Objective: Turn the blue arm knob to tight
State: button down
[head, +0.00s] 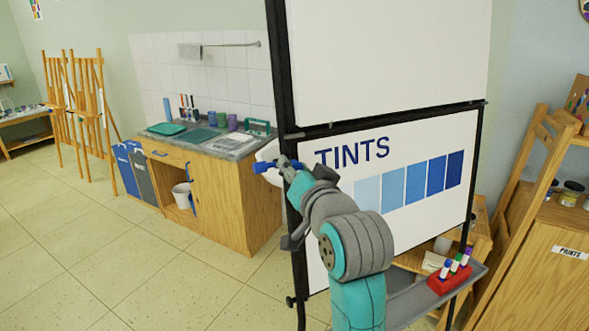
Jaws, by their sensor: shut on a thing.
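The blue arm knob (263,168) is at the left post of the black-framed board stand. Blue shows on both sides of my gripper's fingers, so it looks like a bar or lever. My gripper (284,164) is shut on the blue knob, and my grey and teal arm reaches up to it from the lower right. The fingers and wrist hide the knob's middle and its mount. I cannot read any mark for tight or loose.
The board stand (281,70) holds a blank upper panel and a lower TINTS panel (340,150). A grey tray with a red marker holder (449,279) is below right. A sink cabinet (233,200) stands behind left. The tiled floor (90,255) at left is clear.

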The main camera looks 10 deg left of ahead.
dwell(0.3)
jog(key=c, duration=0.8)
grip_release()
jog(key=shift+o, duration=0.2)
jog(key=v, duration=1.2)
